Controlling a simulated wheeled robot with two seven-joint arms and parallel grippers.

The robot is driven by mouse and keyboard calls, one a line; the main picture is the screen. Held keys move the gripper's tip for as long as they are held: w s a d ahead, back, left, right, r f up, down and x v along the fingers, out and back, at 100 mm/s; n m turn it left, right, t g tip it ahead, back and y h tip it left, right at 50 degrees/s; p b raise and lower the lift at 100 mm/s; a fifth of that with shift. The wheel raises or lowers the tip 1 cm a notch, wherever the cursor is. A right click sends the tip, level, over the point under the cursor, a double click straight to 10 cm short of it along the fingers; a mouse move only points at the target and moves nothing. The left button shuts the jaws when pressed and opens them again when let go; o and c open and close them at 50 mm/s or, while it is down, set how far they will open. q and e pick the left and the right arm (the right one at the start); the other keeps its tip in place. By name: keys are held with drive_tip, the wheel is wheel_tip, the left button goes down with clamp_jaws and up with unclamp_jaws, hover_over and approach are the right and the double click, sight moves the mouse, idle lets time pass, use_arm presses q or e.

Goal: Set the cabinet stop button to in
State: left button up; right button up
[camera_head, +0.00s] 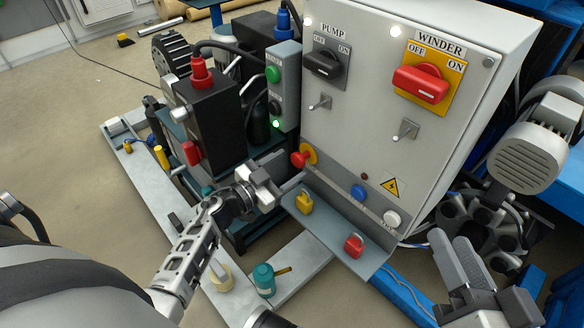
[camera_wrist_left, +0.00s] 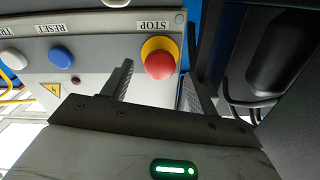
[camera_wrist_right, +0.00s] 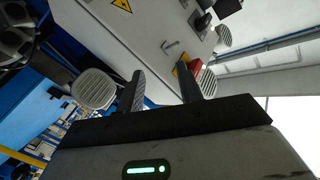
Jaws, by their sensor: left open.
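The cabinet stop button (camera_head: 299,159) is a red mushroom cap on a yellow collar, low at the left of the grey cabinet's front. In the head view the cap stands out from its collar. My left gripper (camera_head: 287,173) is open just in front of the button and a little below it. In the left wrist view the button (camera_wrist_left: 160,63), under the label STOP, shows between the spread fingers; I cannot tell whether anything touches it. My right gripper (camera_head: 452,243) is open and empty at the lower right, beside the cabinet and away from the button.
A blue button (camera_head: 358,191) and a white button (camera_head: 392,219) sit right of the stop button. A ledge below holds a yellow padlock (camera_head: 304,203) and a red padlock (camera_head: 354,244). A black machine with a red-topped part (camera_head: 201,72) stands close left of the cabinet.

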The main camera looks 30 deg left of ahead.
sight(295, 162)
use_arm(q)
drive_tip(key=shift+x, duration=1.1)
use_arm(e)
drive_tip(key=shift+w+d+r+n+t, duration=0.2)
drive_tip(key=shift+w+r+n+t, duration=0.35)
drive_tip(key=shift+r, duration=0.2)
use_arm(q)
clamp_jaws()
drive_tip(key=shift+w+d+r, duration=0.1)
drive_tip(key=shift+w+r, duration=0.05)
drive_tip(key=shift+w, duration=0.05)
drive_tip(key=shift+w+d+p, duration=0.1)
drive_tip(key=shift+w+p, duration=0.2)
drive_tip(key=shift+p, duration=0.05)
unclamp_jaws()
use_arm(e)
drive_tip(key=shift+s+a+f+m+g, duration=0.15)
drive_tip(key=shift+s+f+m+g, duration=0.35)
drive_tip(key=shift+f, duration=0.3)
